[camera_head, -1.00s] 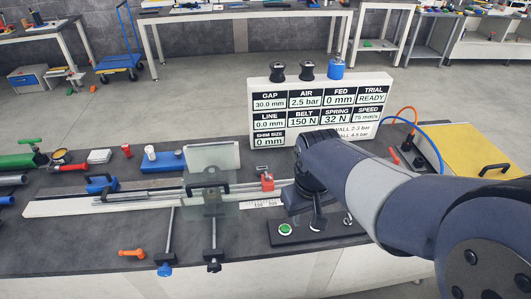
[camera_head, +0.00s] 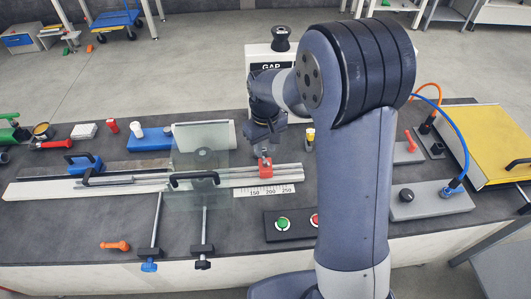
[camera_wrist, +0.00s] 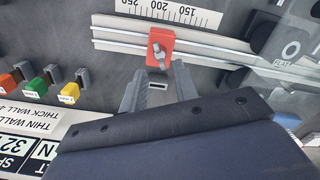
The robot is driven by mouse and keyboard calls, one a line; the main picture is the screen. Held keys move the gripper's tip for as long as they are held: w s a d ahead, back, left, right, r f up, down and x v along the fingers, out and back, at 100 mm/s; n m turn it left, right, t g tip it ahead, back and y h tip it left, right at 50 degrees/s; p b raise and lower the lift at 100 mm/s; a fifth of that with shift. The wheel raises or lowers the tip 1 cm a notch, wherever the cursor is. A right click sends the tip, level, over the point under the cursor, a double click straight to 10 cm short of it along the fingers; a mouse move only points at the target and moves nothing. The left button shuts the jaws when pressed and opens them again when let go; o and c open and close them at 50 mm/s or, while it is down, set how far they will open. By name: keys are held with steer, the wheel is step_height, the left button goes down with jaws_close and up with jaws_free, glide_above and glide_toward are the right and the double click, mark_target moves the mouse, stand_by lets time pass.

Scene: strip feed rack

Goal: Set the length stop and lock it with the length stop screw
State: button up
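The length stop is a small red block (camera_head: 265,170) on the pale rail, close to the 200 mark of the printed scale (camera_head: 268,190). In the wrist view the red block (camera_wrist: 161,62) shows with a grey length stop screw (camera_wrist: 157,49) on it. My gripper (camera_head: 264,143) is just behind and above the block in the head view, pointing down. In the wrist view its fingers (camera_wrist: 158,73) are apart, with nothing between them, beside the block's near edge. I cannot tell whether a finger touches the block.
A clear upright plate (camera_head: 203,150) stands over the rail to the left. A black panel (camera_head: 278,237) with green and red buttons lies in front. The display board (camera_head: 262,58) is mostly hidden by my arm.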

mark_target(265, 159)
steer(key=shift+f, duration=2.15)
steer(key=shift+c, duration=0.2)
jaws_close()
